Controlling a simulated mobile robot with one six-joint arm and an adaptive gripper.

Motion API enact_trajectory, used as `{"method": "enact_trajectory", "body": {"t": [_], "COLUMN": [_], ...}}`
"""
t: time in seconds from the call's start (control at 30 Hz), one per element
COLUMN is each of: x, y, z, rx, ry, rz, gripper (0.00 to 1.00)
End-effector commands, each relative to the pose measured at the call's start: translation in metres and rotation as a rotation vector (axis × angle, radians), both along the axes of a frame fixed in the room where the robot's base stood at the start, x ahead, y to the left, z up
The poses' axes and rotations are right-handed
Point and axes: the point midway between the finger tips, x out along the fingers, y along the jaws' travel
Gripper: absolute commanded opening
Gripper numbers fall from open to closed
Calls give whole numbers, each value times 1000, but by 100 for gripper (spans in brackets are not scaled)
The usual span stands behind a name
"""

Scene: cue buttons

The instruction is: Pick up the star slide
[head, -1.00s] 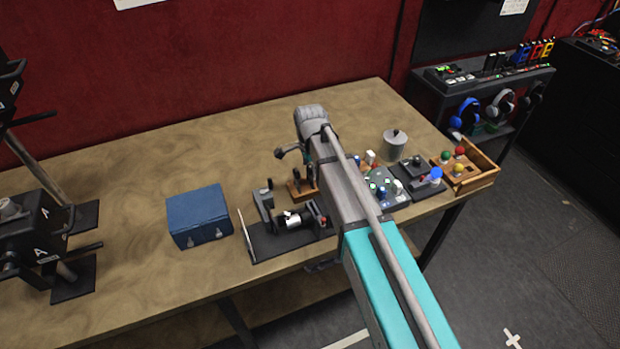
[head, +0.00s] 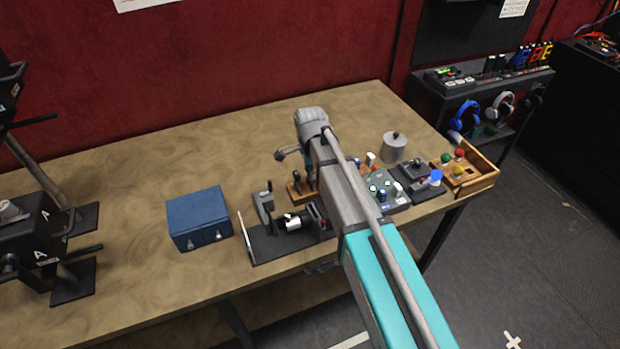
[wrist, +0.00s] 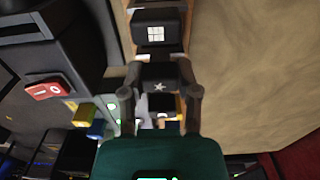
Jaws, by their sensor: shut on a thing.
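In the wrist view the star slide (wrist: 159,86) is a dark block with a pale star on its face. My gripper (wrist: 160,74) has its two fingers on either side of it and is shut on it. A second dark slide with a white grid mark (wrist: 155,33) stands just beyond it in the wooden rack (wrist: 126,12). Whether the star slide is still seated in the rack I cannot tell. In the head view the rack (head: 296,193) shows at the left of my arm, which hides the gripper and the star slide.
A black device with a white cylinder (head: 293,222) and a blue case (head: 198,216) stand left of my arm. A button panel (head: 393,203), a grey lidded pot (head: 395,147) and a wooden tray with coloured balls (head: 482,182) stand right. The back of the table is clear.

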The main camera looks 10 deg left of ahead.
Motion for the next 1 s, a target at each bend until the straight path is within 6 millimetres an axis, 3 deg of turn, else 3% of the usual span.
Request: {"method": "enact_trajectory", "body": {"t": [0.47, 0.77, 1.0], "x": [0, 0, -23], "y": [0, 0, -12], "z": [10, 36, 65], "rx": [0, 0, 0], "ry": [0, 0, 0], "rz": [0, 0, 0], "gripper": [0, 0, 0]}}
